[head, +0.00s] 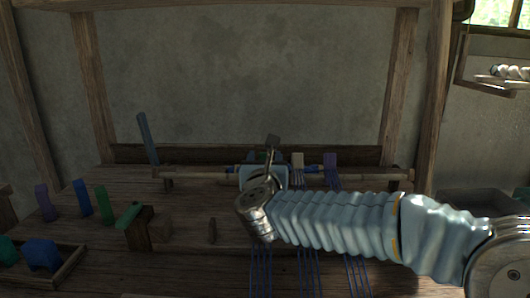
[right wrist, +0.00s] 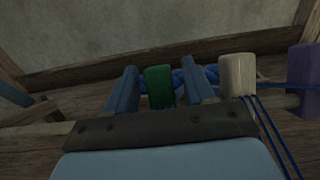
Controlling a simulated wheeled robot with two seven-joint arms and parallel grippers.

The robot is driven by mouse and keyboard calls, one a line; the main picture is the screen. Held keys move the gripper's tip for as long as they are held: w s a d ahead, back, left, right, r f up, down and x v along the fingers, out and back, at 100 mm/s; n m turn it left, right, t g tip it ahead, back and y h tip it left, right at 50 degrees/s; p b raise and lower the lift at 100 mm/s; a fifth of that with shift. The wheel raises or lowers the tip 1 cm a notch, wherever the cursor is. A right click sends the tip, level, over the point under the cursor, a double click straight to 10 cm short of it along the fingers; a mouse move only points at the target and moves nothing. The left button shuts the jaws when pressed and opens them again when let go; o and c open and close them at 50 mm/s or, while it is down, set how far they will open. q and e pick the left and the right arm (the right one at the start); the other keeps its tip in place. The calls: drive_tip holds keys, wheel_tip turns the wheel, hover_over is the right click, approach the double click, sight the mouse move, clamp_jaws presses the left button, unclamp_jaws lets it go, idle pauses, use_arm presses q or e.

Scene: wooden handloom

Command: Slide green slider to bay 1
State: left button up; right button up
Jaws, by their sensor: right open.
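The green slider (right wrist: 160,88) sits on the rail in the right wrist view, with blue cord beside it. My right gripper (right wrist: 160,76) is open, its two blue fingers on either side of the green slider with small gaps showing. In the head view my right gripper (head: 263,172) is over the rail (head: 205,172), and it largely hides the green slider. The white slider (right wrist: 237,75) is just right of the gripper, and the purple slider (right wrist: 304,75) is farther right. I cannot make out bay 1 in either view. My left gripper does not show.
Purple (head: 45,203), blue (head: 83,198) and green (head: 104,205) upright pieces stand on the left of the table. A wooden tray (head: 66,268) with blue and teal blocks is at the front left. Blue threads (head: 307,270) run from the rail toward the front.

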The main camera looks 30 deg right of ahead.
drive_tip(key=shift+x, duration=1.1)
clamp_jaws()
